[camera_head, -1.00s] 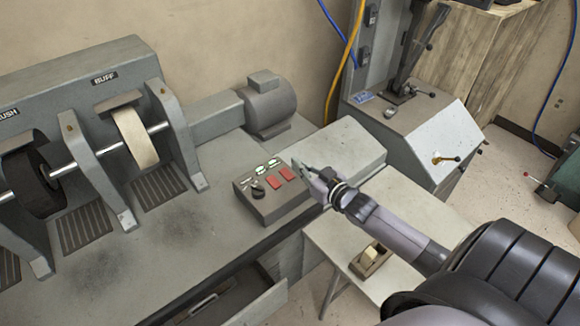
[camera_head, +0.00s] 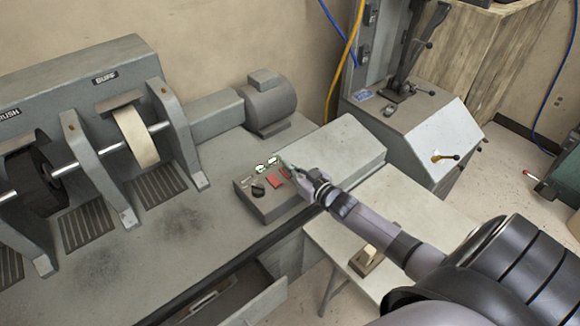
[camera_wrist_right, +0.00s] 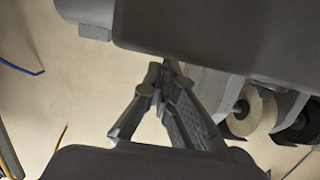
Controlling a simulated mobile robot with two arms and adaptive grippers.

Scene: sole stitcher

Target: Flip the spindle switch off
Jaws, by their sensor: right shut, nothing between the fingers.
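The control box (camera_head: 262,202) sits on the bench front, with red switches (camera_head: 277,180), a black knob (camera_head: 258,190) and small green-lit parts (camera_head: 267,163) on its sloped top. Which of them is the spindle switch I cannot tell. My right gripper (camera_head: 287,163) is shut and empty, its tips over the right part of the panel, by the red switches, partly hiding one. Whether the tips touch a switch is too small to tell. In the right wrist view the shut fingers (camera_wrist_right: 161,72) point upward, and the panel cannot be made out. My left gripper is not in view.
The brush and buff machine (camera_head: 75,80) stands at the left, its buff wheel (camera_head: 135,138) on a shaft. A motor (camera_head: 268,105) is behind the box. A side table (camera_head: 400,210) holds a small block in a holder (camera_head: 366,262). An open drawer (camera_head: 235,300) is below the bench.

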